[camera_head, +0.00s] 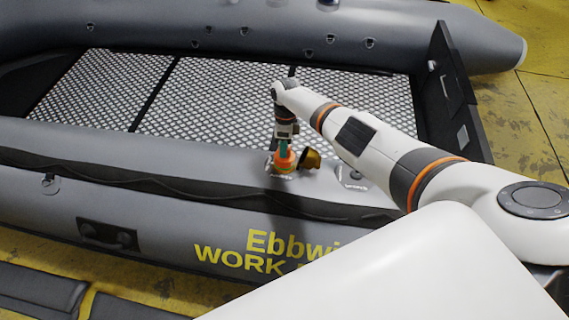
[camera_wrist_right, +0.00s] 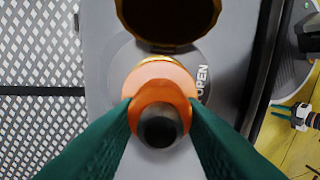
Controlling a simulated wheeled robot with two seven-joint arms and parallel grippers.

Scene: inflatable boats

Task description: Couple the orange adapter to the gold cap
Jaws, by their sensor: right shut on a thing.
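The orange adapter (camera_head: 284,161) is at a round valve area on top of the grey boat tube. My right gripper (camera_head: 284,148) has its green fingers closed on the adapter's sides; the wrist view also shows the adapter (camera_wrist_right: 160,88) between the fingertips, with a dark round end facing the camera. The gold cap (camera_head: 311,158) sits tilted just right of the adapter in the head view. In the wrist view the cap (camera_wrist_right: 168,18) is above the adapter, its edge close to the adapter's flange; contact is unclear. What appears to be my left gripper (camera_wrist_right: 279,112) shows small at the right edge.
The grey tube (camera_head: 180,160) runs across the view, with a second valve patch (camera_head: 352,178) right of the cap. The boat's mesh floor (camera_head: 190,95) lies behind it, and a dark transom (camera_head: 455,100) stands at right. The word OPEN is printed beside the adapter.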

